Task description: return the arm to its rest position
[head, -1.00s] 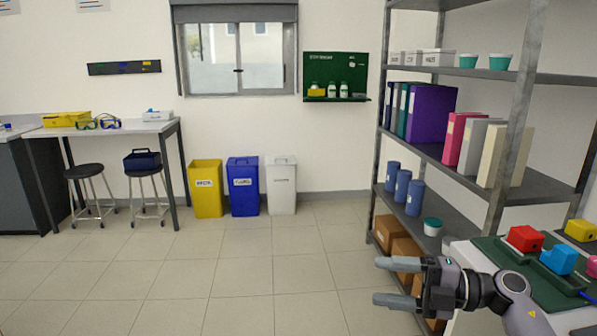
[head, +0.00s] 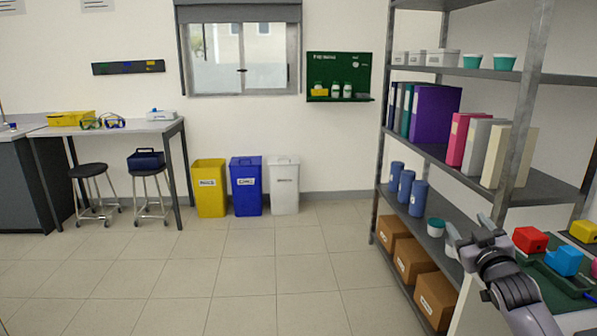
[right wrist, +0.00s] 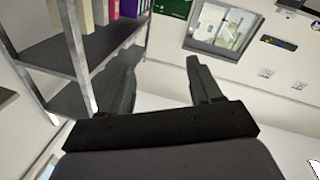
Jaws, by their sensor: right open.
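My right gripper (head: 467,234) is at the lower right of the head view, tilted upward in front of the metal shelf. In the right wrist view its two dark fingers (right wrist: 160,85) stand apart with nothing between them, so it is open and empty. My left gripper is in neither view.
The metal shelf (head: 541,180) with binders, blue cylinders and cardboard boxes stands close to my right arm. A bench with a green mat (head: 545,270) holding a red block (head: 530,240) and a blue block (head: 564,261) is just right of the arm. The tiled floor (head: 230,270) is clear.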

